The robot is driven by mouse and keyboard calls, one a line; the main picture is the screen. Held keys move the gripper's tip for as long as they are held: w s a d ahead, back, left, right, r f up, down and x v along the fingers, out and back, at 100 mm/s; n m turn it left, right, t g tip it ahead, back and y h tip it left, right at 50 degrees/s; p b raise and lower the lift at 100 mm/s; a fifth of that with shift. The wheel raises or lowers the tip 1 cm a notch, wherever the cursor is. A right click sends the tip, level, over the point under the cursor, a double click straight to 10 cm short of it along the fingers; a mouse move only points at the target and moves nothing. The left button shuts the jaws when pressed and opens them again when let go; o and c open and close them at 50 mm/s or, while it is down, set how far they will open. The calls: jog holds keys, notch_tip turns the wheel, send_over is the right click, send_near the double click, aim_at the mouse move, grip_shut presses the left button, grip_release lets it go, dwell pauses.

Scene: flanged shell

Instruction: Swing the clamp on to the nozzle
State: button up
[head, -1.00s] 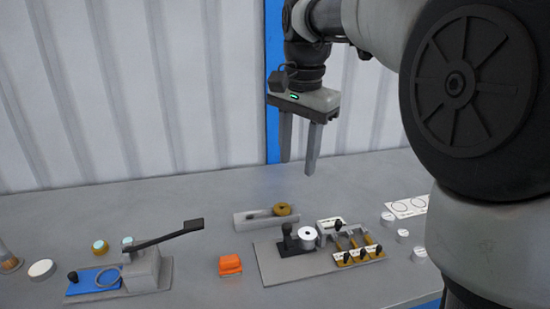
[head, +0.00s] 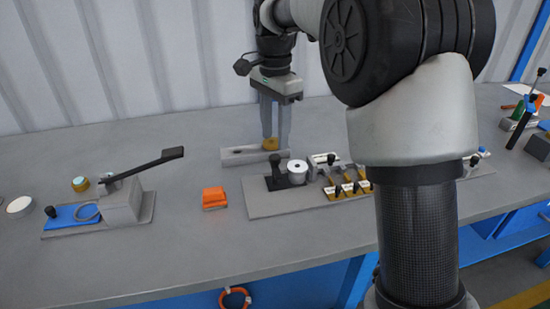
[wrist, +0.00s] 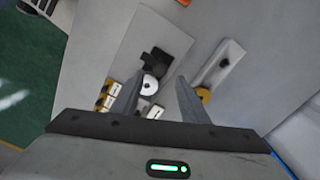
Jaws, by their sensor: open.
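A grey base plate (head: 258,203) on the bench carries a black block with a knob (head: 277,177), which looks like the clamp. Right beside it stands a white round flanged piece with a dark centre hole (head: 297,173), which may be the nozzle. In the wrist view the black clamp block (wrist: 168,60) and white disc (wrist: 150,84) adjoin; I cannot tell whether they touch. My gripper (head: 276,138) points down, open and empty, above and behind the plate. In the wrist view the white disc shows between my fingers (wrist: 160,82), some way below them.
Small labelled clips (head: 348,188) stand on the plate's right. An orange block (head: 214,198) and a black-handled lever fixture (head: 125,200) are to the left.

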aim_at(275, 156)
notch_tip(275, 156, down, 6)
jog(key=shift+b, duration=0.7)
grip_shut()
jog(key=shift+r, duration=0.1)
